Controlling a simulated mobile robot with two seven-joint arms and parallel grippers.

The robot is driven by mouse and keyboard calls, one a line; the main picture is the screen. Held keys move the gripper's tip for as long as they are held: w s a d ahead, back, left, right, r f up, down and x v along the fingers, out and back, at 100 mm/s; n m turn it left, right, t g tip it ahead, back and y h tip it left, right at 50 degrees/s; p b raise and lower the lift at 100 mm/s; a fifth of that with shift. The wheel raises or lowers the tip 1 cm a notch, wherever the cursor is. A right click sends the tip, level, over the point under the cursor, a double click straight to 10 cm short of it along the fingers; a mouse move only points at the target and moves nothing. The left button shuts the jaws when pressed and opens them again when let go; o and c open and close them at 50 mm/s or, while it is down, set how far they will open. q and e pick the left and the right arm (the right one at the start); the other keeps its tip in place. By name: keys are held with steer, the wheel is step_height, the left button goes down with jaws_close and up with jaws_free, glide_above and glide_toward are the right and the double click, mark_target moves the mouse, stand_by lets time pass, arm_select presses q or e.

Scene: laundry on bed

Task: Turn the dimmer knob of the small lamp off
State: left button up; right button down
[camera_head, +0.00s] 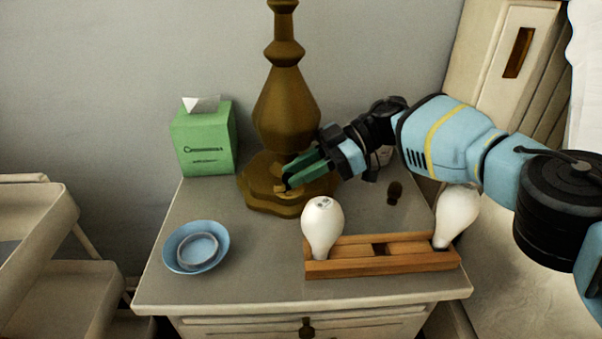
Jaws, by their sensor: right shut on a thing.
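The small lamp (286,108) stands upright at the back of the nightstand, with a brown turned body and a wide lobed base. Its shade is out of view above. The dimmer knob (286,187) is a small piece on the front of the base, mostly hidden by my fingers. My right gripper (290,178) comes in from the right. Its green fingertips are at the front of the base, shut on the dimmer knob. My left gripper is not in view.
On the nightstand (200,293) stand a green tissue box (204,142) and a blue dish (196,247) at left. A wooden tray (380,264) with two white bulbs (323,226) sits at front right, below my right arm. A small dark item (395,192) lies behind it.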

steer(key=shift+r, duration=0.25)
steer(key=c, duration=1.3)
jaws_free()
steer(key=shift+f, duration=0.15)
steer(key=b+v, duration=0.1)
steer(key=v, duration=0.6)
steer(key=shift+w+d+r, duration=0.1)
steer(key=shift+d+r, duration=0.1)
steer(key=shift+d, duration=0.15)
